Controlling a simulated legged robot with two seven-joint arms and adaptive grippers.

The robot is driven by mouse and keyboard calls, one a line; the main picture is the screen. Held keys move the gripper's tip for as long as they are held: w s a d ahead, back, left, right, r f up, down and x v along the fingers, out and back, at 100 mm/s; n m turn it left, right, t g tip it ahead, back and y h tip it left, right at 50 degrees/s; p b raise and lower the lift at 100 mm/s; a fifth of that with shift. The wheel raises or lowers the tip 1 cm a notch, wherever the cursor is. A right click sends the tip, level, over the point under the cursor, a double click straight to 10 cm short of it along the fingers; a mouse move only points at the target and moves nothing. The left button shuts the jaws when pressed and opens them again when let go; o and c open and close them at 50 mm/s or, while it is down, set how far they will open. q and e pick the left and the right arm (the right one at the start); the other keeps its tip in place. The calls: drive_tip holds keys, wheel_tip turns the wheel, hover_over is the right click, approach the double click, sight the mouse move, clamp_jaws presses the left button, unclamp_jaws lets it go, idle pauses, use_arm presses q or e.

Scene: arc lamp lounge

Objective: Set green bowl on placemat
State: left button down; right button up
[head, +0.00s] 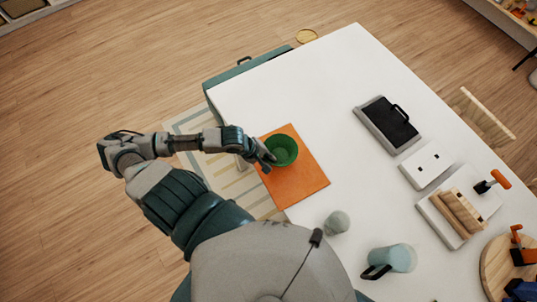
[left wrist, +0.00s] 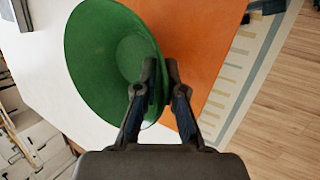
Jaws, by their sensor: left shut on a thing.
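The green bowl (head: 284,149) is over the upper part of the orange placemat (head: 304,184) on the white table in the head view. My left gripper (head: 269,157) is at the bowl's left rim. In the left wrist view the two fingers (left wrist: 158,75) are closed on the rim of the green bowl (left wrist: 108,60), with the orange placemat (left wrist: 205,45) behind it. I cannot tell whether the bowl's base touches the placemat. My right gripper is not in view.
A grey round object (head: 337,222) and a light blue pitcher (head: 390,259) stand below the placemat. A black-topped tray (head: 387,124), a white box (head: 427,165) and a wooden rack (head: 457,213) are to the right. The table's upper part is clear.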

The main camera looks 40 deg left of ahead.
use_arm(q)
drive_tip(key=w+a, duration=0.2)
drive_tip(key=shift+w+a+f, duration=0.2)
drive_tip(key=shift+w+a, duration=0.15)
drive_tip(key=shift+a+f, duration=0.15)
drive_tip(key=shift+f, duration=0.15)
wheel_tip(320, 180, down, 3)
drive_tip(key=shift+d, duration=0.2)
drive_tip(key=c, duration=1.6)
unclamp_jaws()
drive_tip(key=shift+o, duration=0.2)
